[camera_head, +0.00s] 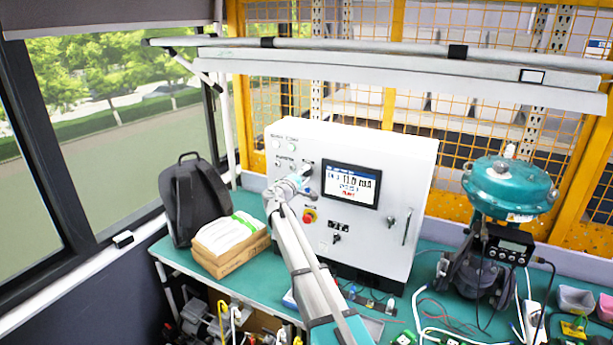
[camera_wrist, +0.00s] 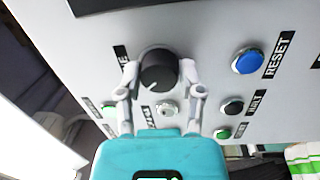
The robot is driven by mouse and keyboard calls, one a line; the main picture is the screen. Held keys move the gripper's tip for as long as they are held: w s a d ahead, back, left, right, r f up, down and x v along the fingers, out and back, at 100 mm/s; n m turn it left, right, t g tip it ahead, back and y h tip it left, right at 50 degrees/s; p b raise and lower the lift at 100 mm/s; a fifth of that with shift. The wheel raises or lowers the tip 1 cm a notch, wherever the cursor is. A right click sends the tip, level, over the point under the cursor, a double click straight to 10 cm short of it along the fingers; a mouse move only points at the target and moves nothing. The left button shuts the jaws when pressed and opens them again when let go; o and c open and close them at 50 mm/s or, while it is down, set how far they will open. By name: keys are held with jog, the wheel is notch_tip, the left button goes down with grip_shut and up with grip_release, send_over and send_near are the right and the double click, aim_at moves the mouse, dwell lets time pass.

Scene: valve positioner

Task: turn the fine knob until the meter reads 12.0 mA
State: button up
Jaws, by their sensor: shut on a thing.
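A round black knob (camera_wrist: 159,69) sits on the light panel face in the wrist view. Its label is mostly covered, with only a final "E" showing. My gripper (camera_wrist: 159,78) has one finger on each side of the knob and is shut on it. In the head view, my gripper (camera_head: 292,187) is at the left part of the control cabinet (camera_head: 400,165) and hides the knob. The meter screen (camera_head: 351,184) is right of my gripper and appears to read 11.0 mA, though the small digits are blurred.
Near the knob are a blue RESET button (camera_wrist: 246,60), a black button (camera_wrist: 232,105) and a silver part (camera_wrist: 166,108). A red knob (camera_head: 309,215) is below my gripper. A backpack (camera_head: 192,200) and boxes (camera_head: 228,240) stand left; a teal valve actuator (camera_head: 508,187) stands right.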

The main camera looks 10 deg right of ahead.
dwell(0.3)
jog(key=o, duration=1.2)
jog(key=shift+c, duration=0.2)
